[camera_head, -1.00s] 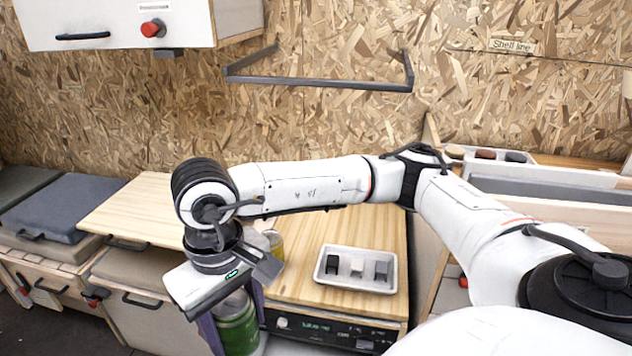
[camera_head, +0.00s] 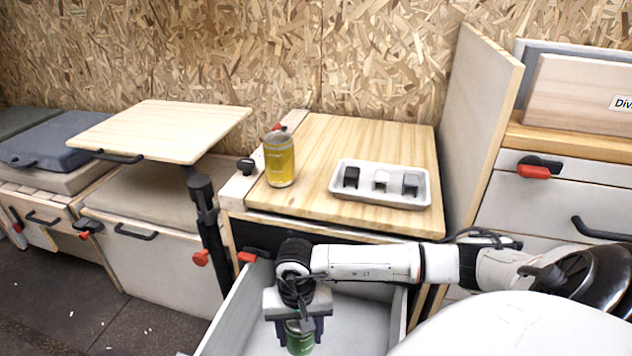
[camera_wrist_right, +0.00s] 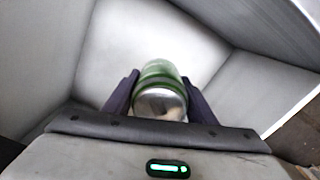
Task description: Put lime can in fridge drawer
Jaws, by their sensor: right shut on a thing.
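The green lime can (camera_head: 300,338) is held by my right gripper (camera_head: 296,326) over the open drawer (camera_head: 352,322) below the wooden counter. In the right wrist view the can (camera_wrist_right: 160,92) sits between the two dark fingers of the gripper (camera_wrist_right: 160,98), with the pale drawer interior (camera_wrist_right: 150,30) behind it. The gripper is shut on the can. I cannot tell whether the can touches the drawer floor. My left gripper is not in view.
A yellow can (camera_head: 280,160) and a white tray (camera_head: 380,184) with small blocks stand on the wooden counter (camera_head: 340,135). A wooden swivel table (camera_head: 165,128) on a black post (camera_head: 207,225) is left of the drawer. Grey drawers (camera_head: 540,205) are at right.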

